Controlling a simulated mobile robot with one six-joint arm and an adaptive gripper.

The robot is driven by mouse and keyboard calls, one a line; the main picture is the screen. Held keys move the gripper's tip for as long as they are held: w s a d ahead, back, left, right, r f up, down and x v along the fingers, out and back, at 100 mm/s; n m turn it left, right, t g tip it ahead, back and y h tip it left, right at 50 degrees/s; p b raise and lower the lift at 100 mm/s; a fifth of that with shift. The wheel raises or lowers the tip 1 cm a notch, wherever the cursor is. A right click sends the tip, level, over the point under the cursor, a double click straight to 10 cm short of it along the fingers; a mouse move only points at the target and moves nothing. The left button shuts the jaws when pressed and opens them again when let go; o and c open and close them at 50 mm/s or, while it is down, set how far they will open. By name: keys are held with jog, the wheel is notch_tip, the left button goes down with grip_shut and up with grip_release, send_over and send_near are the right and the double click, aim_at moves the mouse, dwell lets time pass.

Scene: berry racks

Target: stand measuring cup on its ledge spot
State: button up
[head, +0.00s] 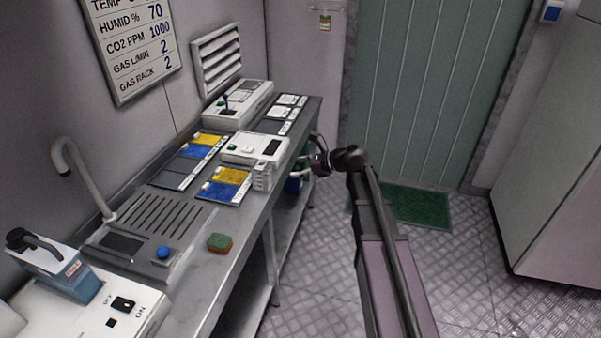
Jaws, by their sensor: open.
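My gripper (308,163) is small and dark at the far end of my arm, by the right edge of the metal bench (226,262). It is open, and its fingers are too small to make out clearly. I cannot clearly pick out a measuring cup. A blue item (293,185) shows just below my gripper beside the bench edge, too small to identify. A blue-grey container (72,283) with a dark handle stands at the near left. I cannot tell which spot is the cup's ledge spot.
The bench holds a white device (255,149), another behind it (238,105), yellow-and-blue panels (226,184), a drainer (150,224) and a green-brown sponge (220,243). A tap (82,180) rises at left. Open floor (310,285) lies right of the bench, with a green mat (415,206) by the door.

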jog(key=s+d+f+n+g+h, duration=0.1)
jog(key=s+d+f+n+h, duration=0.2)
jog(key=s+n, duration=0.4)
jog(key=s+d+f+n+g+h, duration=0.2)
jog(key=s+d+f+n+h, duration=0.2)
jog(key=s+n, duration=0.3)
jog(key=s+d+f+n+g+h, duration=0.1)
jog(key=s+d+f+n+h, duration=0.3)
jog(key=s+n, duration=0.4)
jog(key=shift+d+f+g+h, duration=0.3)
jog(key=shift+d+h, duration=0.45)
jog(key=shift+h, duration=0.15)
